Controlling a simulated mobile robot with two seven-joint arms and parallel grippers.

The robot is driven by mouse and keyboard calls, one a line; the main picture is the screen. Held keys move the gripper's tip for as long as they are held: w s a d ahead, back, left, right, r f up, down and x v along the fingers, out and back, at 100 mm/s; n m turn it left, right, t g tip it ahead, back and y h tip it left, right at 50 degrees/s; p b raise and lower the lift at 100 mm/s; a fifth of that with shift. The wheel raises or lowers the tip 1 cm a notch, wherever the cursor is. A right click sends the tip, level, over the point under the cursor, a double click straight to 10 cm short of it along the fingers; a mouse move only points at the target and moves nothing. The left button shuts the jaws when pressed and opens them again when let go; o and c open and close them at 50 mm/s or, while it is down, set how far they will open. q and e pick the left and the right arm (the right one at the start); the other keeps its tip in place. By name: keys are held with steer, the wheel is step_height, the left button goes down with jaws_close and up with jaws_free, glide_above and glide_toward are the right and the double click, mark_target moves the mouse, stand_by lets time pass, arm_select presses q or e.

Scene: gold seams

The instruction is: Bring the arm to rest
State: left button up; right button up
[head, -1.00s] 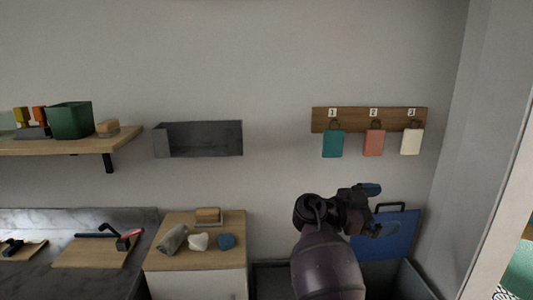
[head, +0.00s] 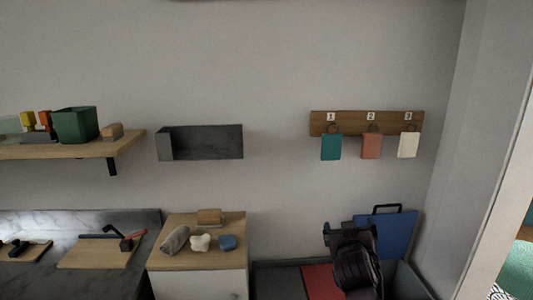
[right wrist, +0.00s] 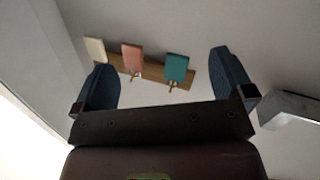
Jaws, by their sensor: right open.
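My right arm shows at the lower right in the head view, in front of a blue board with a black handle (head: 387,232). Its gripper (right wrist: 160,60) shows clearly in the right wrist view, with two dark blue fingers wide apart and nothing between them. The wrist camera sees the hook rack upside down beyond the fingers. In the head view, the fingertips are hidden or too dark to make out. My left gripper is in neither view.
A wooden rack (head: 345,119) with teal, pink and cream tags hangs on the wall. A grey bin (head: 412,284) below holds the blue board and a red item (head: 317,282). Left are a cabinet top (head: 185,262) with small objects, a grey wall box (head: 207,142) and a shelf (head: 95,150).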

steer(key=s+d+f+g+y+p, duration=0.1)
steer(key=s+d+f, duration=0.1)
steer(key=s+f, duration=0.5)
steer(key=s+d+f+g+y+p, duration=0.1)
steer(key=s+f, duration=0.7)
steer(key=s, duration=1.2)
steer(key=s+d+f+g+y+p, duration=0.1)
steer(key=s+d+f+g, duration=0.2)
steer(key=s+f, duration=0.5)
steer(key=s, duration=0.6)
steer(key=shift+d+f+n+y, duration=0.15)
steer(key=shift+d+n+y, duration=0.25)
steer(key=shift+s, duration=0.1)
